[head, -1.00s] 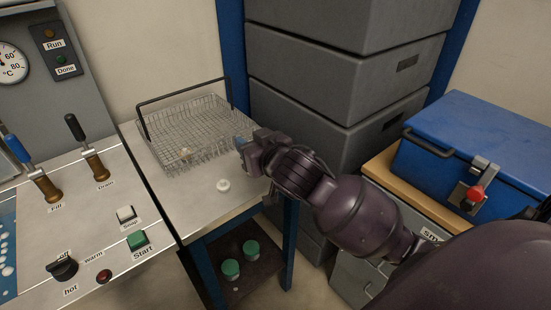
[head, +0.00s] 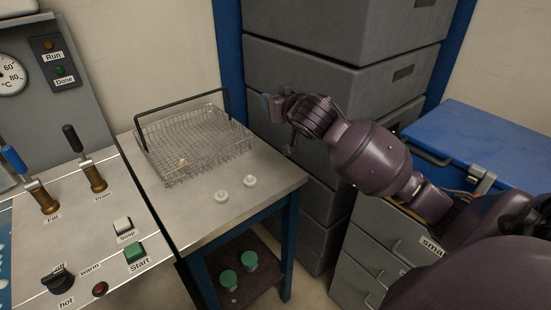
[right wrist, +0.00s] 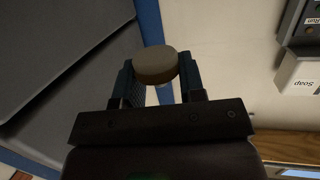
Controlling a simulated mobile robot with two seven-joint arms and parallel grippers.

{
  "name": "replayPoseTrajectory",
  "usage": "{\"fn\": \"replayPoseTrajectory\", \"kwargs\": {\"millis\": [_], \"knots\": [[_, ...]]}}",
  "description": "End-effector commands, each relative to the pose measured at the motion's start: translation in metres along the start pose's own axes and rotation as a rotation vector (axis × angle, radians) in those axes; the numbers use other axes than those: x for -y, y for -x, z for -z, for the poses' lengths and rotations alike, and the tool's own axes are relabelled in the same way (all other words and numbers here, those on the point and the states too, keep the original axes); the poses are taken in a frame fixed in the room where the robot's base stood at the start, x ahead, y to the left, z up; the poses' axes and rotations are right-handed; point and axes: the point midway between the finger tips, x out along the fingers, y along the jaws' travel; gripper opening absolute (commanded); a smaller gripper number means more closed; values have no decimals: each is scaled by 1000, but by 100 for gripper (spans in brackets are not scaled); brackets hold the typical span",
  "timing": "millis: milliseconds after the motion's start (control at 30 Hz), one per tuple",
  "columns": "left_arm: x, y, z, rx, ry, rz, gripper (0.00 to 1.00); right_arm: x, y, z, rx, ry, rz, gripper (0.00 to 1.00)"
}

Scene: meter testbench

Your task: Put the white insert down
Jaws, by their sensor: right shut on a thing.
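Two small white round inserts lie on the side table, one nearer the front (head: 221,196) and one to its right (head: 250,181). My right gripper (head: 268,104) is raised above and behind the table's right edge, in front of the grey drawers. In the right wrist view, its fingers are shut on a pale round disc (right wrist: 155,65), which looks beige-grey in shadow. In the head view I cannot make out this disc. The right gripper is clear of both inserts on the table. My left gripper is not in view.
A wire basket (head: 200,165) with a black handle stands at the back of the table (head: 200,228), a small pale piece (head: 182,162) inside. Green-lidded containers (head: 229,278) sit on the shelf below. The control panel (head: 95,235) is left; grey drawers (head: 340,75) and a blue case (head: 490,145) are right.

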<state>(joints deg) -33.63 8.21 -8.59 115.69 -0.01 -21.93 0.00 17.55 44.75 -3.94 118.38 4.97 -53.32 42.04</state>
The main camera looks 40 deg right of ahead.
Motion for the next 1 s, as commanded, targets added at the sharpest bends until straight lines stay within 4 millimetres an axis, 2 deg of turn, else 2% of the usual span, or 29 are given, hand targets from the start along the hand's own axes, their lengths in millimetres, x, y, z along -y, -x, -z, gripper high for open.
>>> {"fn": "replayPoseTrajectory", "kwargs": {"millis": [167, 667, 800, 1000], "knots": [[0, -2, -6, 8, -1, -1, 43, 0, -4, -21, 6, 1, -1, 14], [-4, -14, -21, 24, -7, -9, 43, 0, -26, -128, 10, 1, 0, 14], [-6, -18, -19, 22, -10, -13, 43, 0, -31, -155, 9, -1, 0, 14], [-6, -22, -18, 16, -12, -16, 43, 0, -37, -181, 4, -1, -1, 14]]}}
